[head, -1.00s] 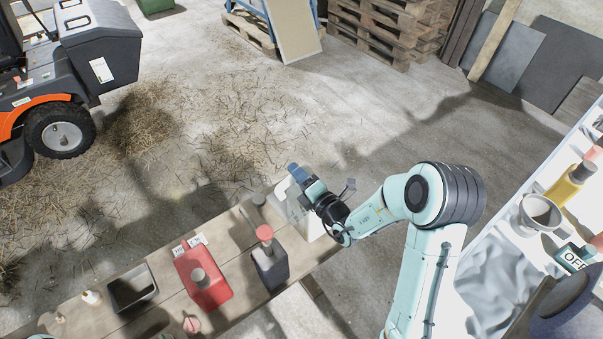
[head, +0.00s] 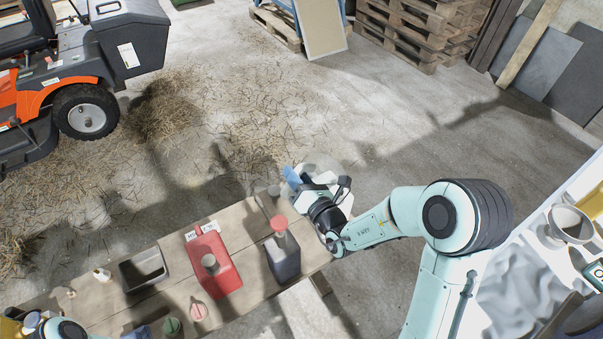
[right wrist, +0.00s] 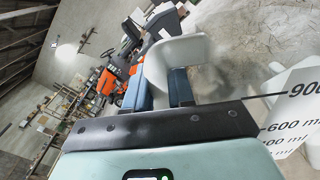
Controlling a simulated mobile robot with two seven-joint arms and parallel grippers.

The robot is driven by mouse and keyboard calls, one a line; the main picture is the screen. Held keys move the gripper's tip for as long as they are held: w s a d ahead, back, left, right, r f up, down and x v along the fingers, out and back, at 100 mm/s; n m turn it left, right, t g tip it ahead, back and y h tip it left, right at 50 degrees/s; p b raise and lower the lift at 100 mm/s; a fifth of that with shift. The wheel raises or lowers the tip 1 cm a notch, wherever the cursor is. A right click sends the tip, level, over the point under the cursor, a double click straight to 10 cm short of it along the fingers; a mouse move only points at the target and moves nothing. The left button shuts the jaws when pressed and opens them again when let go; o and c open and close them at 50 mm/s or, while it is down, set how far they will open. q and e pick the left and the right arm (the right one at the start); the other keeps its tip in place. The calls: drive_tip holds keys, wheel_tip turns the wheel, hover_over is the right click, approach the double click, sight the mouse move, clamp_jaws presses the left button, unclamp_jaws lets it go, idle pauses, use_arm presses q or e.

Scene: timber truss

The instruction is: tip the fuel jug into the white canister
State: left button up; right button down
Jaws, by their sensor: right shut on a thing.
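My right gripper (head: 293,177) is shut at the far right end of the bench. In the right wrist view its blue fingers (right wrist: 160,90) close on the white handle (right wrist: 185,52) of the fuel jug. The pale jug (head: 322,165) shows only partly behind the gripper in the head view. Its wall with dark millilitre marks (right wrist: 293,125) shows at the right of the right wrist view. I cannot tell its tilt or its contents. I cannot make out the white canister for certain. Part of my left arm shows at the bottom left; its gripper is not visible.
On the wooden bench (head: 235,220) stand a dark canister with a red cap (head: 283,258), a red canister (head: 222,275) and a grey tray (head: 143,268). A funnel (head: 570,223) is on the table at right. Open floor lies beyond, with a mower (head: 85,75) and pallets (head: 425,30).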

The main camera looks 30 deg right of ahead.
drive_tip(key=shift+w+a+f+n+b, duration=0.1)
drive_tip(key=shift+w+f+n+b, duration=0.1)
drive_tip(key=shift+f+n+b, duration=0.25)
drive_tip(key=f+n+b, duration=0.2)
drive_tip(key=n, duration=0.1)
drive_tip(key=shift+s+a+f, duration=0.1)
drive_tip(key=shift+a, duration=0.1)
drive_tip(key=shift+f+n, duration=0.2)
drive_tip(key=shift+n, duration=0.25)
drive_tip(key=shift+d+f+n+b, duration=0.15)
drive_tip(key=shift+f+n+b, duration=0.55)
drive_tip(key=shift+f+b, duration=0.25)
drive_tip(key=shift+d+f+n+b, duration=0.1)
drive_tip(key=shift+f+n+b, duration=0.2)
drive_tip(key=shift+n, duration=0.1)
use_arm(q)
wheel_tip(320, 180, down, 6)
drive_tip(key=s, duration=0.2)
drive_tip(key=shift+s+r, duration=0.1)
